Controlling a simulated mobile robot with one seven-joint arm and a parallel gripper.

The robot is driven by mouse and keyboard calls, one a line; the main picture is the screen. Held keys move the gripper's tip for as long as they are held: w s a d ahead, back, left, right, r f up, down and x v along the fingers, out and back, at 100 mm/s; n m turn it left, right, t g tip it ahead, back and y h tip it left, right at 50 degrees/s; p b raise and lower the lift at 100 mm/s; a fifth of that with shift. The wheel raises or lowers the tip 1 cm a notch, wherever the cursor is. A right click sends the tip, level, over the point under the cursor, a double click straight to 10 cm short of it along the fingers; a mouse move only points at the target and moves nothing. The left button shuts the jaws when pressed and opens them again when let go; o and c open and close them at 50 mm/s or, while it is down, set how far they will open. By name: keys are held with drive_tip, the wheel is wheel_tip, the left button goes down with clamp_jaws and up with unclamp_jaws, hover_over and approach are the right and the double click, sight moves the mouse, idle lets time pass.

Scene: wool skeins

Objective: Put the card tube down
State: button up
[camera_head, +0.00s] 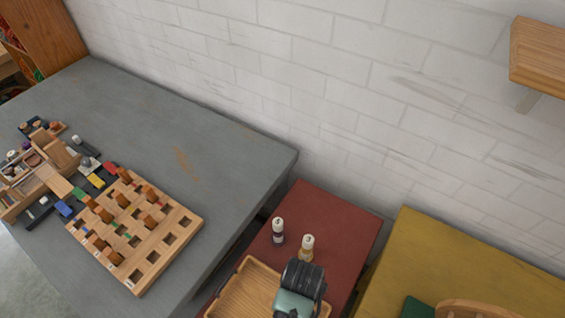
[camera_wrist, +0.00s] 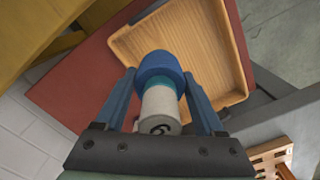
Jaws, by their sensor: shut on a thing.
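The card tube (camera_wrist: 160,102) is between the fingers of my gripper (camera_wrist: 165,95) in the wrist view. It has a blue end, a teal band and a pale grey part with a dark mark. My gripper is shut on it. The tube shows in front of a wooden tray (camera_wrist: 232,45); I cannot tell whether it touches the tray. In the head view my dark and teal gripper (camera_head: 296,292) is at the bottom edge, over the tray (camera_head: 238,288), and it hides the tube and part of the tray.
Two small bottles with white caps, one dark (camera_head: 278,232) and one tan (camera_head: 307,247), stand on the red table (camera_head: 325,215) behind the tray. A wooden slotted board (camera_head: 160,258) with several pegs lies on the grey table (camera_head: 150,120). A yellow table (camera_head: 440,255) is at right.

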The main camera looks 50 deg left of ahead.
drive_tip(key=s+a+n, duration=0.4)
drive_tip(key=a+n, duration=0.1)
drive_tip(key=n, duration=0.1)
drive_tip(key=n+b, duration=0.1)
drive_tip(key=b, duration=0.1)
hover_over(268, 310)
drive_tip(key=d, duration=0.1)
drive_tip(key=f, duration=0.9)
drive_tip(key=shift+s, duration=0.35)
drive_tip(key=shift+f, duration=0.1)
drive_tip(key=o, duration=1.3)
wheel_tip(268, 310, up, 12)
drive_tip(key=shift+r+p, duration=0.15)
drive_tip(key=shift+p, duration=0.65)
